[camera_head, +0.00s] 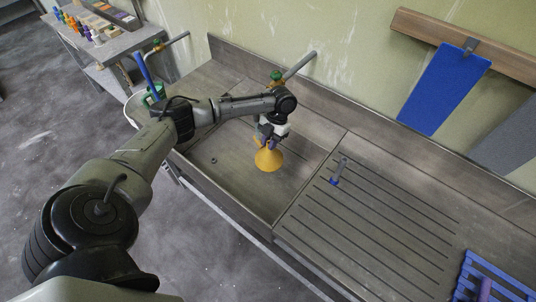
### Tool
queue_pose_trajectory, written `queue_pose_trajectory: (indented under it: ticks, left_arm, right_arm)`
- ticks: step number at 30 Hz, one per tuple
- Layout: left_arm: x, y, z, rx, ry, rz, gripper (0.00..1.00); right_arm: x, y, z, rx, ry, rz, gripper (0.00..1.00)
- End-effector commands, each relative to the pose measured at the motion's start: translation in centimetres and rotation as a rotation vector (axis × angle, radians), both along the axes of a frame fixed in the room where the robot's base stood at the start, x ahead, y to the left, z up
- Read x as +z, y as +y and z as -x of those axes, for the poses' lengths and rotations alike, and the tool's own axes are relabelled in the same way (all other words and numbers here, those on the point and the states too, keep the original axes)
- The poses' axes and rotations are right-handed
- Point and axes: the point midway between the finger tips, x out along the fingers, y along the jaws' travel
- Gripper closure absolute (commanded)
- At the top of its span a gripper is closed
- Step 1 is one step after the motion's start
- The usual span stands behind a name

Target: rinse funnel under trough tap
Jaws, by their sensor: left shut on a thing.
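A yellow-orange funnel (268,160) hangs with its wide mouth down over the trough basin (222,178). My left gripper (268,143) is shut on the funnel's narrow upper part. A tap with a green part and a grey pipe (301,64) comes out of the wall behind my left wrist, which partly hides it. The funnel is below and in front of this tap. I cannot make out any running water. My right gripper is not in view.
A ribbed draining board (370,225) is right of the basin, with a small blue-tipped tool (338,172) on it. A blue rack (497,280) stands at lower right. A blue cloth (443,88) hangs on the wall rail. A second tap (172,42) and a shelf of bottles are at upper left.

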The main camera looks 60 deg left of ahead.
Motion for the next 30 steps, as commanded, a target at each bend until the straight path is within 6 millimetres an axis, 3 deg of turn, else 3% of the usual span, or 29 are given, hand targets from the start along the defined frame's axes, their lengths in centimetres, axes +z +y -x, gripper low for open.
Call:
queue_pose_trajectory:
  ticks: [5, 30]
  left_arm:
    - [0.2, -0.6, 0.0, -0.001, 0.000, 0.000, 1.00]
    - [0.2, -7.0, 0.4, -0.002, 0.002, 0.001, 1.00]
  right_arm:
    - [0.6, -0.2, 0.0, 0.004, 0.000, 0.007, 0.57]
    - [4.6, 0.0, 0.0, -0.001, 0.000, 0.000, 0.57]
